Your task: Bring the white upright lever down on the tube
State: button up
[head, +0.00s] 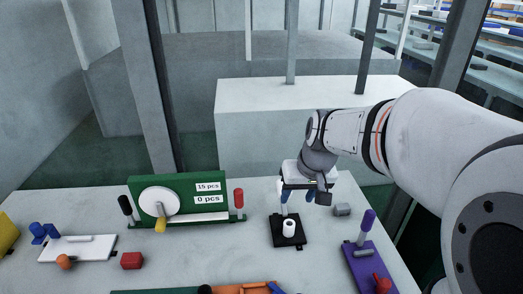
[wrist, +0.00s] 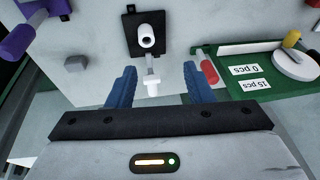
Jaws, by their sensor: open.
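A black base plate (head: 276,238) on the table carries a short white tube (head: 289,229) and the white upright lever (head: 284,209) behind it. In the wrist view the tube (wrist: 147,36) shows its open end, and the lever (wrist: 152,86) stands with its white top toward me. My gripper (head: 297,196) is above the back of the plate, its blue fingers pointing down. In the wrist view my gripper (wrist: 159,72) is open, with the lever's top between the fingers, apart from both. In the head view the gripper partly hides the lever's top.
A green board (head: 180,189) with a white disc and a red-handled lever (head: 239,199) stands left. A small grey block (head: 342,209) and a purple fixture (head: 367,262) are to the right. A red block (head: 131,260) and a white fixture (head: 76,247) are farther left.

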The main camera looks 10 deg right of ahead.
jog(key=w+f+y+b, duration=0.15)
jog(key=w+f, duration=0.35)
jog(key=w, duration=0.6)
jog(key=t+b, duration=0.1)
jog(key=b, duration=0.1)
send_over(280, 185)
jog(key=s+d, duration=0.2)
notch_tip(280, 185, down, 7)
jog(key=x, duration=0.7)
jog(key=shift+w+r, duration=0.1)
jog(key=shift+w, duration=0.25)
jog(key=shift+c, duration=0.4)
grip_shut()
